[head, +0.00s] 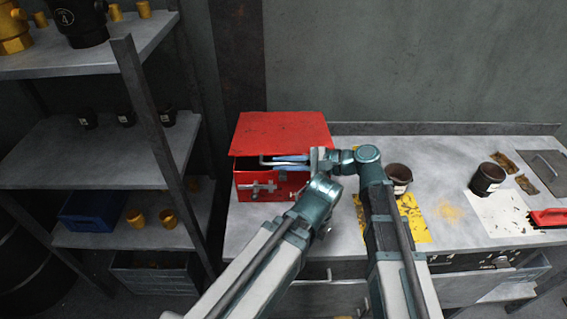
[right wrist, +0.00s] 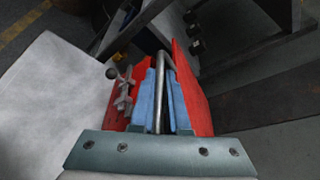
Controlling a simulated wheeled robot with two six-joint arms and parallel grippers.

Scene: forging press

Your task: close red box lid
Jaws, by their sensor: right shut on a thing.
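The red box (head: 256,179) stands on the left end of the grey workbench. Its red lid (head: 283,130) is partly lowered, with a dark gap between lid and box. A metal bar handle (head: 264,160) sits at the lid's front edge. My right gripper (head: 278,161) is at the handle, its blue fingers shut on the bar. In the right wrist view the handle (right wrist: 171,74) passes between the blue fingers (right wrist: 161,78). The lid (right wrist: 188,85) is on one side, the box front (right wrist: 120,102) with its latch on the other. I cannot make out my left gripper.
A metal shelf rack (head: 85,150) with cups and a blue bin (head: 90,212) stands left of the bench. Dark cups (head: 487,178) (head: 398,175), a yellow sheet (head: 412,222) and a white sheet (head: 500,213) are on the bench to the right. The wall is close behind.

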